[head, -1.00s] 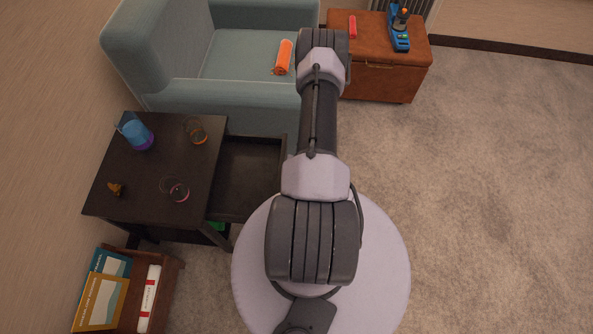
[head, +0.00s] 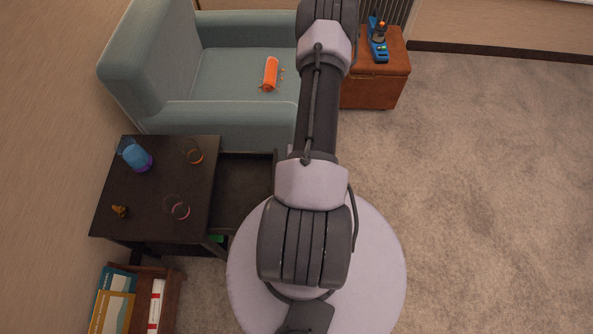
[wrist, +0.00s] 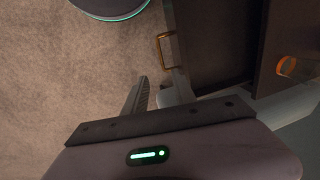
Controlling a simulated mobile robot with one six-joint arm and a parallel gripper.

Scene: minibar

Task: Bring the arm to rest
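My arm (head: 318,110) stretches from my round base up the middle of the head view and runs out at the top edge. My gripper is outside the head view. In the wrist view my gripper (wrist: 155,97) shows at the lower middle, with a dark ridged finger and a paler part beside it. I see nothing clearly held, but the gap between the fingers cannot be made out. It hangs over the carpet near the open drawer (wrist: 215,45), which has a brass handle (wrist: 163,50).
A dark side table (head: 150,215) holds a blue-purple pitcher (head: 134,155), glasses and a small brown item. A teal armchair (head: 225,125) carries an orange roll (head: 270,74). A brown chest (head: 380,85) holds a blue device (head: 378,45). Carpet at right is clear.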

